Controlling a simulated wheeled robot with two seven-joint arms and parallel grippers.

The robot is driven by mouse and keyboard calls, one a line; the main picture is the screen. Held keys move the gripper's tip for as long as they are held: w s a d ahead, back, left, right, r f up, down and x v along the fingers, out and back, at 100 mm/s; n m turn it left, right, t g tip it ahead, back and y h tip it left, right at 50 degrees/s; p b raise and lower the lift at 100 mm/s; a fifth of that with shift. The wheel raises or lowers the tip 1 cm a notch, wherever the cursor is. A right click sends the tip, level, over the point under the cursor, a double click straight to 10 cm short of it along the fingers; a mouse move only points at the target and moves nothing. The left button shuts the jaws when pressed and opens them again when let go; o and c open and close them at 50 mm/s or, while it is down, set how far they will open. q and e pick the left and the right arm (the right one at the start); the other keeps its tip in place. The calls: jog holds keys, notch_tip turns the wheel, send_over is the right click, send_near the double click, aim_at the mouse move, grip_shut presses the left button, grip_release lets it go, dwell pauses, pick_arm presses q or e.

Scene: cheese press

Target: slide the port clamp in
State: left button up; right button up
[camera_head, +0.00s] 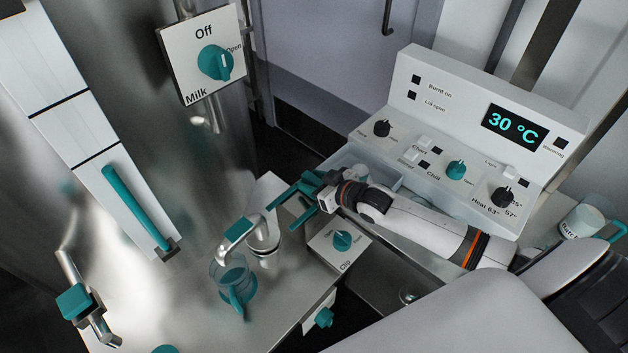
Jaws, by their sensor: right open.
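My right gripper (281,217) reaches in from the right, its teal fingers spread and nothing seen between them. Its tips are over the metal worktop, just right of a bent spout with a teal top (240,228). I cannot tell for sure which part is the port clamp. A teal block (75,300) sits on a bent metal pipe at the lower left, well away from the gripper. My left gripper is not in view.
A teal-handled clear jug (232,280) stands under the spout. A Milk valve panel (203,52) hangs above, its knob near Open. A white control console (450,135) reading 30 °C stands at the right. A long teal handle (135,207) is at the left. A cup (583,219) stands far right.

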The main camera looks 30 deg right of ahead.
aim_at(292, 210)
grip_shut()
jog(key=s+a+p, duration=0.1)
jog(key=a, duration=0.1)
jog(key=a+p, duration=0.1)
jog(key=a, duration=0.2)
jog(key=s+a+p, duration=0.1)
jog(key=a, duration=0.1)
jog(key=shift+s+a+r+p, duration=0.1)
jog(key=shift+s+a+p, duration=0.05)
jog(key=shift+s+p, duration=0.2)
jog(key=shift+a, duration=0.15)
jog(key=shift+f, duration=0.2)
grip_release()
jog(key=shift+a+r, duration=0.1)
jog(key=shift+s, duration=0.1)
